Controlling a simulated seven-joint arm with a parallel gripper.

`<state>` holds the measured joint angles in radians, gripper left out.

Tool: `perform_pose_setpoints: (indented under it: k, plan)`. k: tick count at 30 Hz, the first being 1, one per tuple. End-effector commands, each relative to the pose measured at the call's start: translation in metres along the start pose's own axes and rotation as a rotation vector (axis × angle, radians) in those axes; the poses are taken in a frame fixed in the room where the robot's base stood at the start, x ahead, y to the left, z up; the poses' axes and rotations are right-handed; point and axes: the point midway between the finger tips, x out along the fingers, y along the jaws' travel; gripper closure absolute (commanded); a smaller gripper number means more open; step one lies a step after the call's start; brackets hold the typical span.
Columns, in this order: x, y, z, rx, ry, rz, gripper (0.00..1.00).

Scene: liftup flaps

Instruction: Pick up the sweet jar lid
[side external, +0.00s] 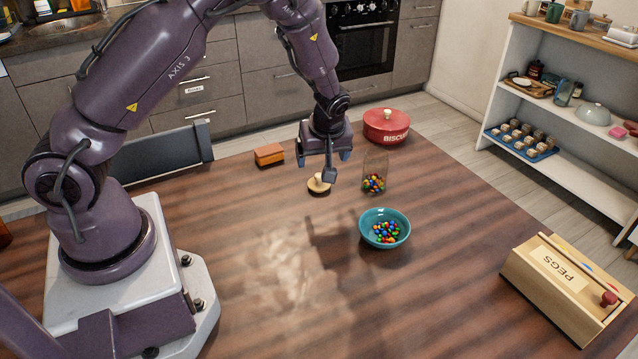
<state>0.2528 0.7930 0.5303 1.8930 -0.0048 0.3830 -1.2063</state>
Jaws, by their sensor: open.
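A glass jar (374,172) with colourful sweets in its lower part stands open on the wooden table. A small round, pale lid (317,186) with a knob lies on the table to the left of the jar. My gripper (316,169) points down just above the lid. Its fingers are apart, and nothing is seen held between them. Part of the lid is hidden behind a finger, and I cannot tell whether the fingers touch it.
A teal bowl of sweets (385,240) stands in front of the jar. A red biscuit tin (387,127) is behind it. A small orange-brown box (269,154) lies left of my gripper. The table's front middle is clear.

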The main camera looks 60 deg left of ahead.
Motion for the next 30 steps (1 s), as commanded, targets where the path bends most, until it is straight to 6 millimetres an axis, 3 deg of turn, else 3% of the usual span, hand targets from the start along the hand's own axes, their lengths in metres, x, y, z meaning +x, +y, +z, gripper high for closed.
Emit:
perform_pose_setpoints:
  k: [4,13,21,30]
  plan:
    - [0.028,-0.001,-0.001,0.000,0.000,-0.003,0.14]
    - [0.053,0.000,0.000,0.003,-0.001,-0.001,0.14]
    - [0.091,0.002,0.001,0.003,-0.002,-0.002,0.14]
    - [0.096,0.002,0.001,0.003,-0.001,0.001,0.14]
